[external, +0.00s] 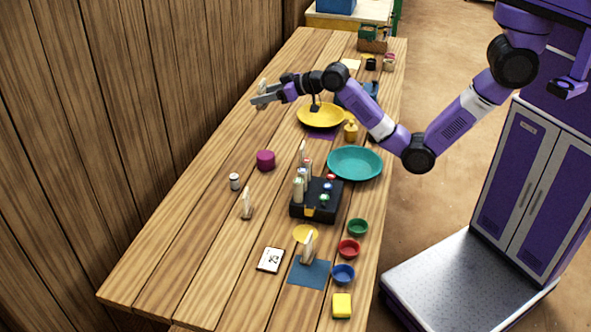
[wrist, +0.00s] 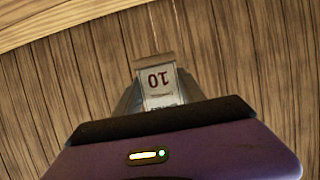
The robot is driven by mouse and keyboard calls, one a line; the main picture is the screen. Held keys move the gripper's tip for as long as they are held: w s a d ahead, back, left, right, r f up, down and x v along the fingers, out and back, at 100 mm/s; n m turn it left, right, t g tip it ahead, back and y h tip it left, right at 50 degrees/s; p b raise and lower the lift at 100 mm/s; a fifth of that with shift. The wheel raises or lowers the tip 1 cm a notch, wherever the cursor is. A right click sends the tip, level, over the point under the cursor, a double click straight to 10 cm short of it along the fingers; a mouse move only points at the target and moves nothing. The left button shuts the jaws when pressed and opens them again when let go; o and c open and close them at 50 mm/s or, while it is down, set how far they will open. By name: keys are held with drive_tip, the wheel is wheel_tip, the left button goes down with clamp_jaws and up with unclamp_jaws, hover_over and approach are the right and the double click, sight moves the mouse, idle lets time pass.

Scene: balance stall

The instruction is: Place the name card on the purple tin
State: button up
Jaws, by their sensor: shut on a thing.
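My gripper (external: 262,98) is shut on a small card on a wooden holder (external: 262,84), raised over the far left part of the table. The tin is not seen in the wrist view.
A yellow dish (external: 310,122) and a teal dish (external: 355,162) stand right of the tin. A black rack (external: 328,208) with bottles stands nearer. A small white jar (external: 234,181) and another standing card (external: 246,204) are near the tin. Wooden wall runs along the left.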

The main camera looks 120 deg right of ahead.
sight(265, 155)
wheel_tip(265, 155, down, 19)
drive_tip(key=shift+r, duration=0.2)
idle(0.4)
drive_tip(key=shift+f, duration=0.2)
drive_tip(key=o, duration=1.4)
drive_tip(key=shift+r, duration=0.25)
drive_tip(key=v, duration=1.2)
